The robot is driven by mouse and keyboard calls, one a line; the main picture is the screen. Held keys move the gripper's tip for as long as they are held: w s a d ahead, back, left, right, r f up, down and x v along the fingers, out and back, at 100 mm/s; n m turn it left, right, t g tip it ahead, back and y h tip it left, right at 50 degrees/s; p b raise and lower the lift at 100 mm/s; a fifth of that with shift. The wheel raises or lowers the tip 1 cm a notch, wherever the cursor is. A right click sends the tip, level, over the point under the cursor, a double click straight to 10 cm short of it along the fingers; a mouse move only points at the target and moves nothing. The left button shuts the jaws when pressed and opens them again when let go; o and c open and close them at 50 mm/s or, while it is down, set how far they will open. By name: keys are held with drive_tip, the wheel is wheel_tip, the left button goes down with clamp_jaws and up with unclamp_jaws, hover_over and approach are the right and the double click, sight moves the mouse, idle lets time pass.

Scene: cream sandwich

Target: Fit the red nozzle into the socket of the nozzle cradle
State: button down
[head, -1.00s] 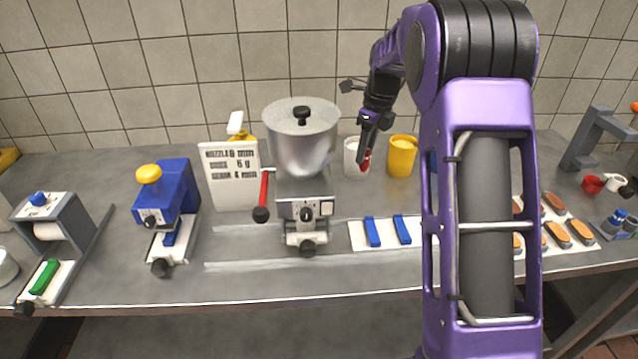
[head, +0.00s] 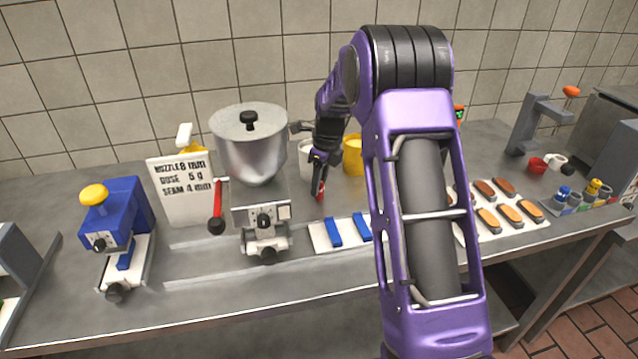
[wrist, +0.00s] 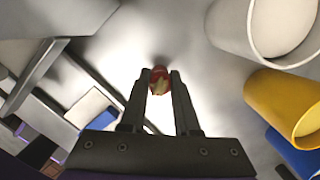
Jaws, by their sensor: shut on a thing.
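My gripper (head: 318,182) is shut on the red nozzle (head: 320,197), pointing down over the counter just in front of the white cup. In the wrist view the nozzle (wrist: 158,80) sits between the two fingertips (wrist: 158,92); I cannot tell whether it touches the counter. A grey block (head: 556,208) with blue and yellow pieces standing in it is at the far right, well away from my gripper. It looks like the nozzle cradle, but its sockets are too small to make out.
A white cup (head: 306,160) and yellow cup (head: 353,160) stand behind my gripper. A steel pot machine (head: 248,150) is to the left. A white strip with blue bars (head: 320,238) and a tray of biscuits (head: 515,232) lie in front. A grey stand (head: 523,125) rises at the right.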

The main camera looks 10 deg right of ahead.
drive_tip(key=c, duration=0.6)
unclamp_jaws()
drive_tip(key=shift+c, duration=0.2)
